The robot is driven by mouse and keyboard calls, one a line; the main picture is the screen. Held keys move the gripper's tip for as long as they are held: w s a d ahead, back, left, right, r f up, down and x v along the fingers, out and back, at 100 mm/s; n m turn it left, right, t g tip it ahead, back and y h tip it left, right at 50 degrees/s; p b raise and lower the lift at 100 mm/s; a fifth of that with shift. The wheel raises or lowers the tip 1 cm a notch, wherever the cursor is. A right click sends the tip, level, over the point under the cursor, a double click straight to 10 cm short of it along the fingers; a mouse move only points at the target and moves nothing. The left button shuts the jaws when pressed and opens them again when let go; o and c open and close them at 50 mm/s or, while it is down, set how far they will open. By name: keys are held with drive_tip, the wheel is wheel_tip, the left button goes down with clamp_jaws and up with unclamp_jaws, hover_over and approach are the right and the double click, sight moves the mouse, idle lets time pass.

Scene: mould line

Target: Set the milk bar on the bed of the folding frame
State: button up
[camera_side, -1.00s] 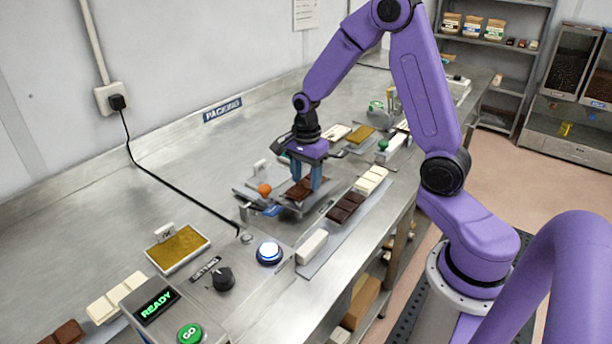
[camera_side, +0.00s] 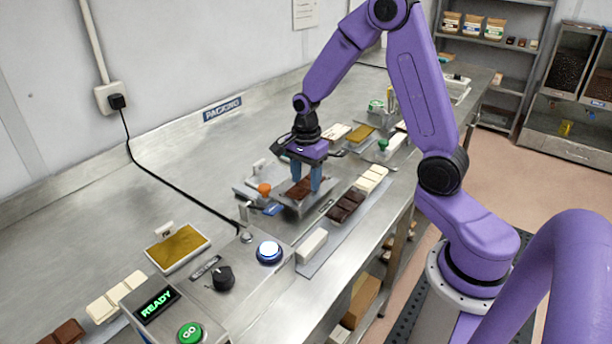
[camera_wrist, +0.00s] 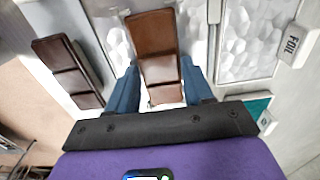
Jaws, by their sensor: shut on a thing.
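My gripper (camera_side: 306,182) is shut on the milk bar (camera_side: 297,189), a medium-brown segmented bar. In the wrist view the milk bar (camera_wrist: 156,48) runs lengthwise away from me between the two blue fingers. It is over the folding frame's bed (camera_side: 318,200), a grey metal plate beside an orange knob (camera_side: 264,189). Crinkled silvery foil (camera_wrist: 120,47) shows beneath and beside the bar in the wrist view. The bar is low over the bed; I cannot tell whether it touches. The fingers hide part of its sides.
A dark bar (camera_side: 345,206) and a white bar (camera_side: 371,179) lie on a strip to the right. A foil sheet (camera_wrist: 255,35) with a FOIL label (camera_wrist: 297,45) lies beside the frame. A control box with a READY display (camera_side: 157,304) stands in front.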

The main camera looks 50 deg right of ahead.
drive_tip(key=o, duration=1.1)
drive_tip(key=shift+r, duration=0.15)
wheel_tip(320, 180, up, 17)
drive_tip(key=s+a+f+n, duration=0.3)
drive_tip(key=s+a+n, duration=0.75)
drive_tip(key=n, duration=0.35)
drive_tip(key=s+f+n, duration=0.1)
drive_tip(key=s+n, duration=0.4)
drive_tip(key=s+a+f+n, duration=0.1)
drive_tip(key=s+f+n, duration=0.1)
drive_tip(key=s+n, duration=0.3)
drive_tip(key=s+a+f+n, duration=0.1)
drive_tip(key=s+n, duration=0.4)
drive_tip(key=n, duration=0.1)
drive_tip(key=shift+s+f+n, duration=0.25)
drive_tip(key=shift+n, duration=0.05)
